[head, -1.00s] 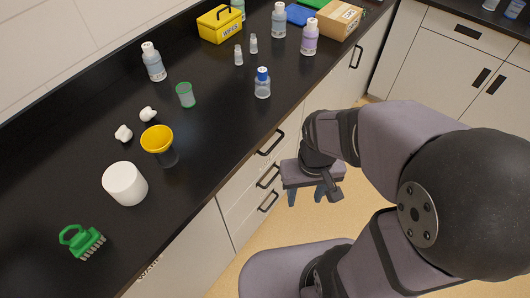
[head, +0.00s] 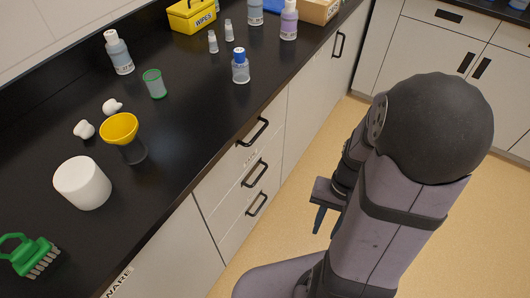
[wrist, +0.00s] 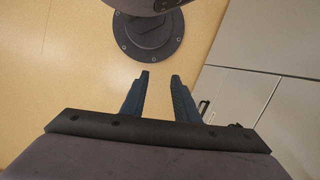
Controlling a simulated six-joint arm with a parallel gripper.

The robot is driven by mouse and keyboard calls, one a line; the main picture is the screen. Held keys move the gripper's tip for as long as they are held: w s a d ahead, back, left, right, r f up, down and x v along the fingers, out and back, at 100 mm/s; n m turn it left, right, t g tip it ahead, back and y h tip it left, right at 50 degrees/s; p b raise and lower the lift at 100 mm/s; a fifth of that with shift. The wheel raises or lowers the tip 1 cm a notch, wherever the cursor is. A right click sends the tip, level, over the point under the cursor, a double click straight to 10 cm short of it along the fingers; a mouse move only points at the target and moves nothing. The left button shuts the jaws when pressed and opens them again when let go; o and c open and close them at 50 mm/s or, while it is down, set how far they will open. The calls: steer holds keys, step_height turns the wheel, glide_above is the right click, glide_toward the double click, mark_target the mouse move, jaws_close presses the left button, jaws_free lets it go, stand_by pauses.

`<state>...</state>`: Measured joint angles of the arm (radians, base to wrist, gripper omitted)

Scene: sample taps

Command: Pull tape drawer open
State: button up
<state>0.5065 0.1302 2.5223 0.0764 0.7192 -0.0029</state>
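A stack of drawers is set in the white cabinet front under the black counter, with black bar handles on the top drawer (head: 253,131), the middle drawer (head: 256,173) and the lowest drawer (head: 257,204). All look shut. A small label (head: 250,155) sits between the upper two handles; I cannot read it, so I cannot tell which is the tape drawer. My gripper (wrist: 160,75) is open and empty in the wrist view, pointing over the floor. A dark handle (wrist: 204,107) shows right of its fingers. In the head view my gripper (head: 320,219) is right of the drawers, clear of them, partly hidden by my arm.
The counter (head: 150,205) holds a white cylinder (head: 83,183), a yellow funnel cup (head: 120,129), a green brush (head: 32,256), several bottles and a yellow wipes box (head: 192,15). Tan floor (head: 310,130) is open between the cabinets.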

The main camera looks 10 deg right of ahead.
step_height(320, 180, down, 7)
steer(key=w+a+m+t+y+b, duration=0.1)
steer(key=a+m+y+b, duration=0.15)
steer(key=m+b, duration=0.2)
steer(key=w+a+m+t+y, duration=0.2)
steer(key=w+m+t+y, duration=0.1)
steer(key=w+y, duration=0.15)
steer(key=w+r+n+t+y, duration=0.2)
steer(key=w+r+n+t, duration=0.3)
steer(key=w+r+t, duration=0.4)
steer(key=w+r, duration=0.6)
steer(key=w, duration=0.1)
steer(key=shift+w+r, duration=0.15)
steer(key=shift+w, duration=0.1)
steer(key=shift+a, duration=0.1)
steer(key=x, duration=0.7)
steer(key=shift+p, duration=0.45)
jaws_close()
